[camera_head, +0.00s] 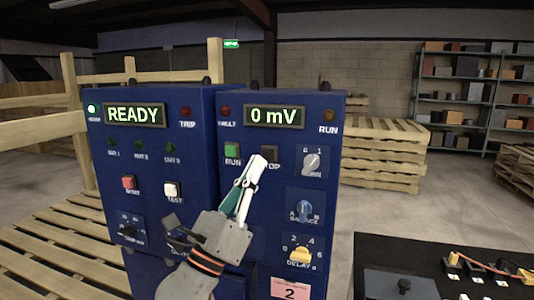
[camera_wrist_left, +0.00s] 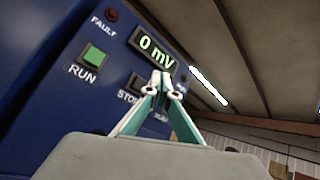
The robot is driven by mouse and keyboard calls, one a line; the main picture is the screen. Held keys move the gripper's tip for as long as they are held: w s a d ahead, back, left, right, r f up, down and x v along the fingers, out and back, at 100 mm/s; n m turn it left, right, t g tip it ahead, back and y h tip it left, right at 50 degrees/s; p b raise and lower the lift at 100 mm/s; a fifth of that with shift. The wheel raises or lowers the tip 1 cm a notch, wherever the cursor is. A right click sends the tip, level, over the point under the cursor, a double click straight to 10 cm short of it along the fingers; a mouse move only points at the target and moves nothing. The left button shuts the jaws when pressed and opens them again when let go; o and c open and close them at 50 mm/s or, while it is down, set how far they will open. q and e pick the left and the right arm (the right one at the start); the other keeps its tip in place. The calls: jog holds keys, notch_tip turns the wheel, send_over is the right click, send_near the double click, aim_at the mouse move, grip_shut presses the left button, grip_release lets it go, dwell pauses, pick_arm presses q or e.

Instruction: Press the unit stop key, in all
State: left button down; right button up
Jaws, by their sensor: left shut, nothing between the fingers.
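The stop key (camera_head: 270,153) is a dark square button on the blue right-hand panel, right of the green RUN key (camera_head: 232,150). My left gripper (camera_head: 257,162) is shut and empty, its tips just left of and below the stop key, hiding part of the STOP label. In the left wrist view the shut fingertips (camera_wrist_left: 161,76) overlap the right side of the dark stop key (camera_wrist_left: 135,84). I cannot tell whether they touch the panel. The display (camera_head: 273,117) above reads 0 mV. My right gripper is not in view.
Knobs, including a blue one (camera_head: 304,211) and a yellow one (camera_head: 300,254), sit on the panel right of my gripper. The left panel has a READY display (camera_head: 135,115), a red key (camera_head: 128,183) and a white TEST key (camera_head: 171,189). A black console (camera_head: 375,247) stands at lower right.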

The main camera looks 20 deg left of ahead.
pick_arm(q)
jog(key=shift+s, duration=0.85)
notch_tip(320, 180, down, 32)
jog(key=a+n+g+y, duration=0.3)
jog(key=n+g+y, duration=0.3)
jog(key=n, duration=1.1)
jog(key=s+f+n+g, duration=0.4)
jog(key=s+f+n, duration=0.3)
jog(key=f, duration=0.8)
jog(key=s+f+n+g, duration=0.4)
jog(key=s+f+n, duration=0.4)
jog(key=s+f, duration=0.5)
jog(key=shift+s+f+g, duration=0.3)
jog(key=shift+s+f, duration=0.05)
jog(key=shift+f, duration=0.55)
